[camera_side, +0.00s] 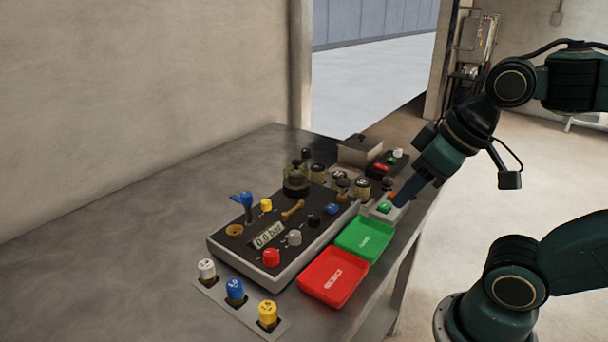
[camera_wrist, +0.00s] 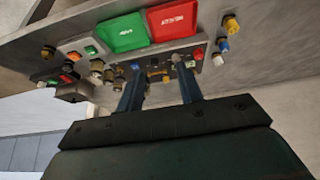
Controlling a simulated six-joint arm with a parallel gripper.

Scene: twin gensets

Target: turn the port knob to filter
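A dark control panel (camera_side: 245,250) in a grey housing lies on the bench, with a red knob (camera_side: 271,257), a grey knob (camera_side: 294,237), a dark blue knob (camera_side: 331,208), a yellow knob (camera_side: 266,205), a blue lever valve (camera_side: 246,203) and a 0.0 bar display (camera_side: 269,235). Labels are too small to read, so I cannot tell which knob is the port knob. My gripper (camera_side: 399,199) is above the bench's right side, by a small box with a green button (camera_side: 384,207). In the wrist view my gripper (camera_wrist: 160,72) has its two fingers apart, with nothing seen held.
A green tray (camera_side: 365,238) and a red tray (camera_side: 334,276) lie along the panel's right side. White, blue and yellow caps (camera_side: 236,290) stand at the front. Small dark-topped parts and a grey box (camera_side: 360,152) stand behind. The bench's left side is clear.

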